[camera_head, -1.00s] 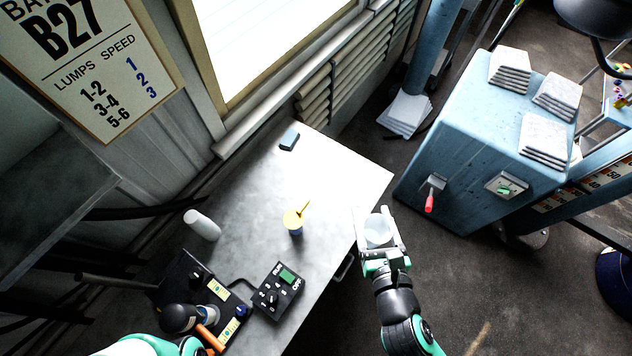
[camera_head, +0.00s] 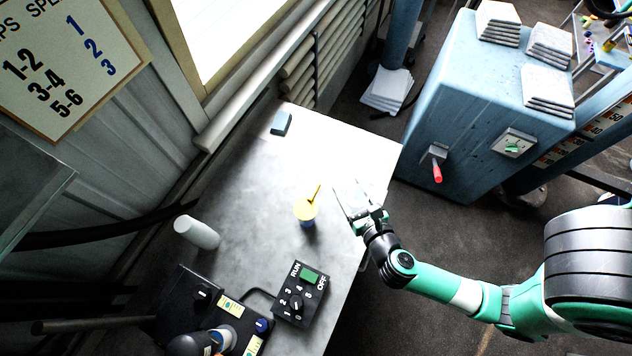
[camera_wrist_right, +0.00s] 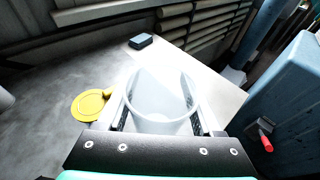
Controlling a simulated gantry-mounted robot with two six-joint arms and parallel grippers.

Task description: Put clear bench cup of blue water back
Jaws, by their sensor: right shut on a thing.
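My right gripper (camera_head: 357,203) is over the right part of the grey bench (camera_head: 235,185). In the right wrist view its fingers (camera_wrist_right: 158,112) are closed around a clear cup (camera_wrist_right: 160,122). The cup looks upright with its open mouth toward the camera. It looks pale and clear, and I see no blue water in it. In the head view the cup is washed out against the bright bench. I cannot tell whether its base touches the bench. My left gripper is out of view.
A yellow-topped blue pot (camera_head: 305,212) stands just left of the gripper. A white cylinder (camera_head: 197,232), a black control box (camera_head: 299,294) and a dark block (camera_head: 281,123) are also on the bench. A blue cabinet (camera_head: 470,110) with a red-handled lever (camera_head: 437,172) stands to the right.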

